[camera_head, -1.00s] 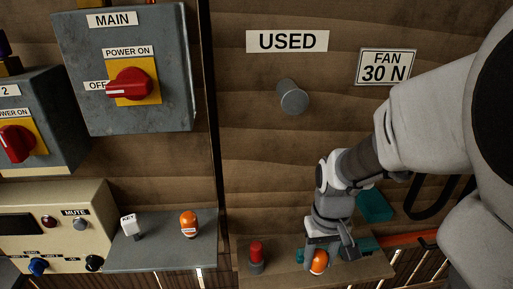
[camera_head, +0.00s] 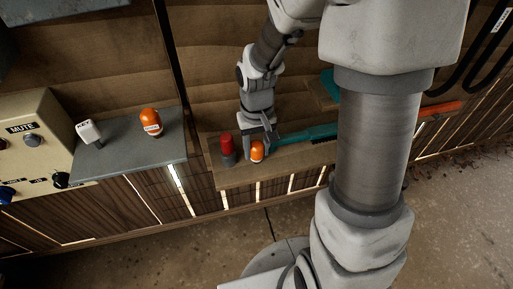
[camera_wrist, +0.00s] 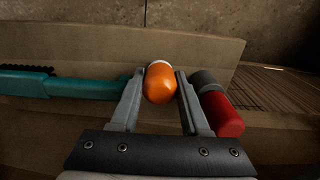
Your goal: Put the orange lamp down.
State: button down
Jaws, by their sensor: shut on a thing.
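An orange lamp (camera_head: 257,151) is between the fingers of my gripper (camera_head: 259,143), low over or on the wooden shelf (camera_head: 225,178). In the wrist view my gripper (camera_wrist: 160,90) is shut on the orange lamp (camera_wrist: 160,84), one finger on each side. I cannot tell whether the lamp's base touches the shelf. A second orange lamp (camera_head: 151,122), with a white label, stands on the grey shelf (camera_head: 130,153) to the left.
A red lamp (camera_head: 227,148) with a grey base stands just left of my gripper; in the wrist view this red lamp (camera_wrist: 222,110) is close by the right finger. A teal-handled tool (camera_head: 305,134) lies to the right.

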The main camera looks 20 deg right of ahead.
jog(key=shift+f, duration=0.15)
jog(key=shift+c, duration=2)
grip_release()
